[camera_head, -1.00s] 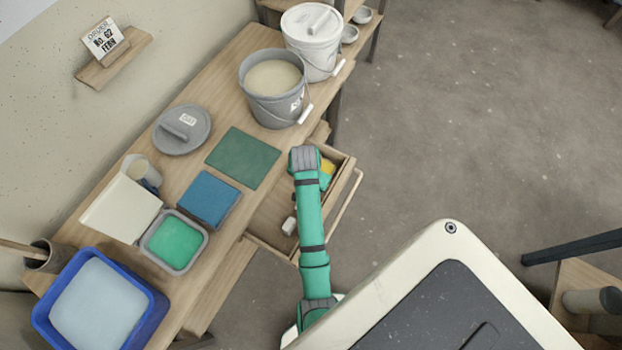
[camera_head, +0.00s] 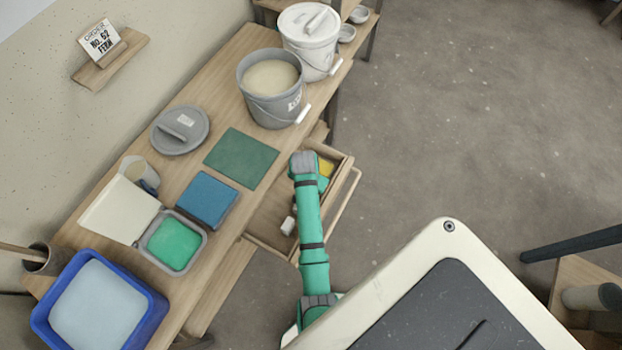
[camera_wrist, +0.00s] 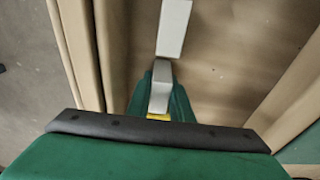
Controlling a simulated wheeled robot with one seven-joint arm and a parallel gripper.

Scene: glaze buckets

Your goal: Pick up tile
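Small coloured pieces lie in the open drawer (camera_head: 265,222) below the bench top: a yellow one (camera_head: 327,167), a teal one (camera_head: 322,183) and white ones (camera_head: 287,225). I cannot tell which is the tile. My arm reaches over the drawer and hides my gripper in the head view. In the wrist view my gripper (camera_wrist: 160,88) points down into the drawer, a grey fingertip showing near a white block (camera_wrist: 173,28). A yellow patch shows at its base. Whether the fingers are apart or hold something is hidden.
Drawer walls (camera_wrist: 80,50) stand on both sides of my gripper. On the bench are a green sheet (camera_head: 241,158), a blue box (camera_head: 207,200), a green-filled tray (camera_head: 172,243), a blue tub (camera_head: 98,305), a grey bucket (camera_head: 270,88) and a white bucket (camera_head: 308,40).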

